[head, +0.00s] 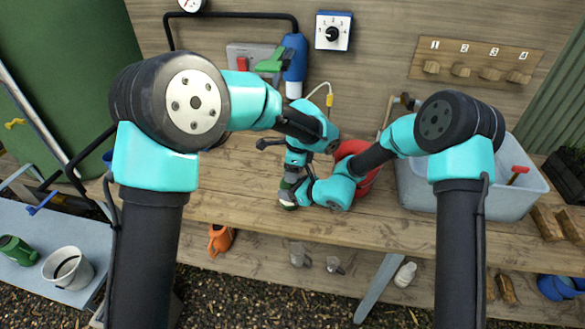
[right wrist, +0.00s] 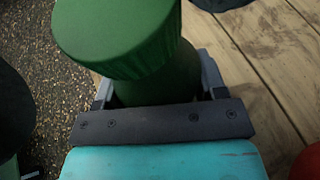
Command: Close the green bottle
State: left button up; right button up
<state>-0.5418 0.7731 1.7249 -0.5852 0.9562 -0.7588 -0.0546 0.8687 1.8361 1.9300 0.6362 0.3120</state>
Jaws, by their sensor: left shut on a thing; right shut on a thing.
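The green bottle (right wrist: 160,82) stands between the fingers of my right gripper (right wrist: 158,92) in the right wrist view, and this gripper is shut on it. A wide, ribbed green cap (right wrist: 115,38) sits at the bottle's top end; I cannot tell whether it is seated. In the head view the bottle (head: 289,186) shows only as a small green and dark patch where my arms meet above the bench. My right gripper (head: 299,193) reaches in from the right.
The wooden bench (head: 250,190) is mostly bare left of the arms. A grey bin (head: 480,200) stands at the right.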

pick_arm(q)
jog(key=o, duration=0.7)
jog(key=shift+s+d+r+g, duration=0.15)
jog(key=shift+s+r, duration=0.15)
jog(key=shift+s, duration=0.15)
jog(key=shift+s+d+r+g, duration=0.1)
jog(key=shift+s+r+g, duration=0.05)
jog(key=shift+s+r, duration=0.2)
pick_arm(e)
jog(key=shift+w+r, duration=0.6)
jog(key=shift+r, duration=0.3)
pick_arm(q)
jog(key=shift+s+r, duration=0.1)
jog(key=shift+r, duration=0.4)
pick_arm(e)
jog(key=shift+o, duration=0.3)
jog(key=shift+d+f+t, duration=0.15)
jog(key=shift+f+t, duration=0.1)
jog(key=shift+t, duration=0.05)
